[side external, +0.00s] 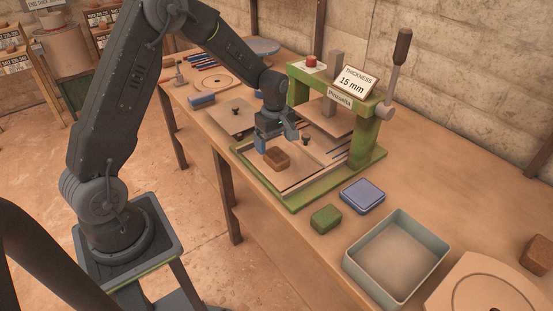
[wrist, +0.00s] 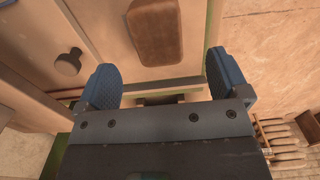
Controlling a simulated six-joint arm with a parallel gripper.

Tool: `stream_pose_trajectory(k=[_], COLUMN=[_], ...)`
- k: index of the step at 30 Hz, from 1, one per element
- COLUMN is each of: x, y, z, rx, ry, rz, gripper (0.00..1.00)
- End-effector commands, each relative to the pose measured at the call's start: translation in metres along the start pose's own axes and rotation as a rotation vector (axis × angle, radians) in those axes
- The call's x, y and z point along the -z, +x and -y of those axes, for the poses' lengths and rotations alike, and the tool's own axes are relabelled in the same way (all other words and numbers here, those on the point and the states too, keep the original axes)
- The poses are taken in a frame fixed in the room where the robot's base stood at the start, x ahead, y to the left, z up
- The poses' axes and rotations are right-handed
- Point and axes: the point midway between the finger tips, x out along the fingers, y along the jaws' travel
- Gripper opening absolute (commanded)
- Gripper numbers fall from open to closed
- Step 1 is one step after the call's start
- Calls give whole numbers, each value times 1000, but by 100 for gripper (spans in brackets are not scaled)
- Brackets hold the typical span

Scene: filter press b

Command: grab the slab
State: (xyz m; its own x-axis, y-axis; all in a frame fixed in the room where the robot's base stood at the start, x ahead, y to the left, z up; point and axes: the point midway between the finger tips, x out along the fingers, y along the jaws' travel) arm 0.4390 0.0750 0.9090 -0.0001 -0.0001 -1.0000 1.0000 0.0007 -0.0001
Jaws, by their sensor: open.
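A brown, rounded slab (side external: 277,158) lies on the pale board (side external: 305,160) on the bed of the green press (side external: 365,140). In the wrist view the same slab (wrist: 155,32) lies beyond the fingertips, roughly centred between them. My gripper (side external: 277,140) is over the bed, close to the slab on its far side in the side view. Its two blue finger pads are apart, and the wrist view shows nothing between my gripper's fingers (wrist: 160,80). Whether the fingers are above the slab's height cannot be told.
A press lever (side external: 401,55) and a "15 mm" sign (side external: 352,84) rise behind the bed. A green block (side external: 326,218), a blue pad (side external: 362,195) and an open grey tray (side external: 398,257) stand nearby. A dark knob (wrist: 68,62) is left of the slab.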

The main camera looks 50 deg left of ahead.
Motion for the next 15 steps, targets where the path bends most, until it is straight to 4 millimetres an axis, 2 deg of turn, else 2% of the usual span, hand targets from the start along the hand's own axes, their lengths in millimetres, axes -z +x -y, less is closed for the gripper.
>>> stream_pose_trajectory(k=[5,12,15], x=[-1,-5,-5], y=[12,46,55], z=[0,-1,-2], rx=[2,3,0], ry=[1,1,1], rz=[0,1,1], gripper=[94,94,94])
